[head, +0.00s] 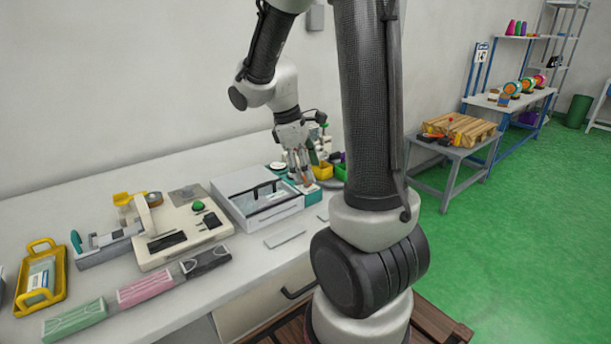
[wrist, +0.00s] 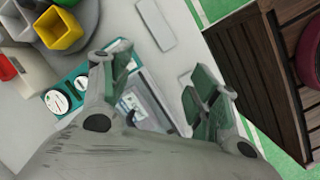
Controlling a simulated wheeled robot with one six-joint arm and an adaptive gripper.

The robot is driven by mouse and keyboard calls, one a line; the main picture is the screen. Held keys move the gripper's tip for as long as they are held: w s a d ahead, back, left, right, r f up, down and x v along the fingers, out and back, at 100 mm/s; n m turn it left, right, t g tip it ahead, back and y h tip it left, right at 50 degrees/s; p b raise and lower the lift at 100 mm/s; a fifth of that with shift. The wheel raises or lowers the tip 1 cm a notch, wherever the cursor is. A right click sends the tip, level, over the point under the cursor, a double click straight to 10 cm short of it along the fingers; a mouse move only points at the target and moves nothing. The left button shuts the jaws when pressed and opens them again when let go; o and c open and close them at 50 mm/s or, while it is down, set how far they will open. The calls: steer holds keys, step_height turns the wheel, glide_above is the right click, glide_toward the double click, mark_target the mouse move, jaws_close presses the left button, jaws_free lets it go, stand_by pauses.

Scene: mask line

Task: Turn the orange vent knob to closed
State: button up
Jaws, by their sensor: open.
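I cannot make out the orange vent knob in either view. A teal panel (wrist: 62,93) with round white dials lies left of my gripper (wrist: 160,78) in the wrist view. The gripper's two fingers are spread, with nothing between them but white tabletop and part of a grey case. In the head view my gripper (head: 301,178) points down at the right end of the white open box (head: 240,207), over a teal unit (head: 313,195). The gripper and arm hide part of that area.
A beige machine (head: 170,232) with a green button stands left of the box. Mask stacks, one green (head: 75,319) and one pink (head: 146,287), lie along the front edge. A flat grey plate (head: 285,237) lies in front.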

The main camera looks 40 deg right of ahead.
steer(key=w+d+n+t+h, duration=0.1)
steer(key=w+d+n, duration=0.2)
steer(key=w+n, duration=0.55)
steer(key=shift+n, duration=0.55)
steer(key=x, duration=0.5)
steer(key=s+x, duration=0.1)
steer(key=x, duration=0.1)
steer(key=shift+a+f, duration=0.1)
steer(key=shift+f, duration=0.35)
steer(key=shift+c, duration=0.4)
steer(key=c, duration=0.9)
